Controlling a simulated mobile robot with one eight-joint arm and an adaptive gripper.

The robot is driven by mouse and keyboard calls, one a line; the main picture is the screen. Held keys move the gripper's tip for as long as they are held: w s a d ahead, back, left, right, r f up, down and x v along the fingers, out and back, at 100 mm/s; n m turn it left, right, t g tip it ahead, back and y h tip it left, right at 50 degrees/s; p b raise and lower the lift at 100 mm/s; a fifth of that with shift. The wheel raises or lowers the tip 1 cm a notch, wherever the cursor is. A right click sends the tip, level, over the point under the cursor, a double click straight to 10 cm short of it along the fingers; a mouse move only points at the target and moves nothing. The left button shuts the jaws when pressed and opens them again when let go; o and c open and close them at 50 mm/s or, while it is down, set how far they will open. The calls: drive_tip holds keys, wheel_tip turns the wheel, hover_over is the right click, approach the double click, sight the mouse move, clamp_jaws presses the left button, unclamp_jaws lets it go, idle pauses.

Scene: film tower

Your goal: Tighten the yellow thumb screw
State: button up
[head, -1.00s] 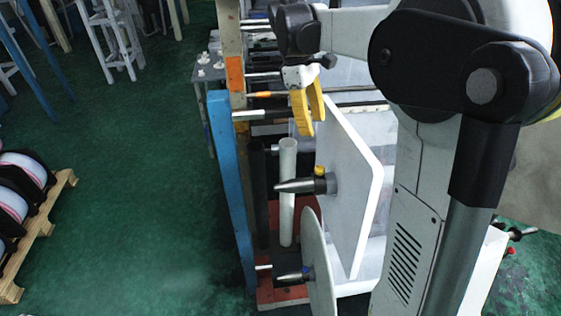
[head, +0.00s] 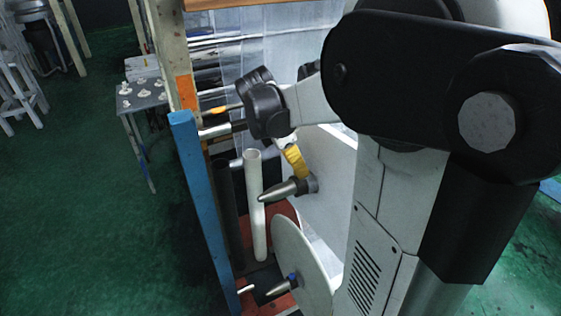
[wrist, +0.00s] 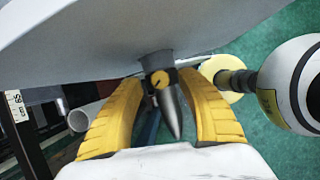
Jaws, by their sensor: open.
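The yellow thumb screw (wrist: 160,79) sits on a dark grey collar at the base of a pointed metal spindle (wrist: 170,105) in the wrist view. The spindle shows in front of a large white disc or panel (head: 325,185) in the head view. My gripper (wrist: 163,82) is open, with one yellow finger on each side of the screw and spindle; I see gaps on both sides and no clear contact. In the head view a yellow finger of my gripper (head: 294,160) is just above the collar, and the thumb screw is hidden there.
A lower spindle (head: 285,285) with a blue knob sticks out of a white disc (head: 300,262). A white tube (head: 256,205) stands left of the upper spindle, beside a blue post (head: 203,205). The green floor at left is mostly clear.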

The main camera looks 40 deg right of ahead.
drive_tip(key=shift+s+d+f, duration=0.1)
drive_tip(key=shift+d+f, duration=0.15)
drive_tip(key=shift+f, duration=0.4)
clamp_jaws()
drive_tip(key=shift+m, duration=0.3)
drive_tip(key=m+g, duration=0.1)
drive_tip(key=m, duration=0.1)
drive_tip(key=m+y, duration=0.1)
drive_tip(key=m, duration=0.2)
drive_tip(key=shift+g, duration=0.4)
drive_tip(key=m+y, duration=0.1)
drive_tip(key=m, duration=0.1)
drive_tip(key=m+g+y, duration=0.1)
drive_tip(key=m, duration=0.2)
drive_tip(key=shift+d, duration=0.1)
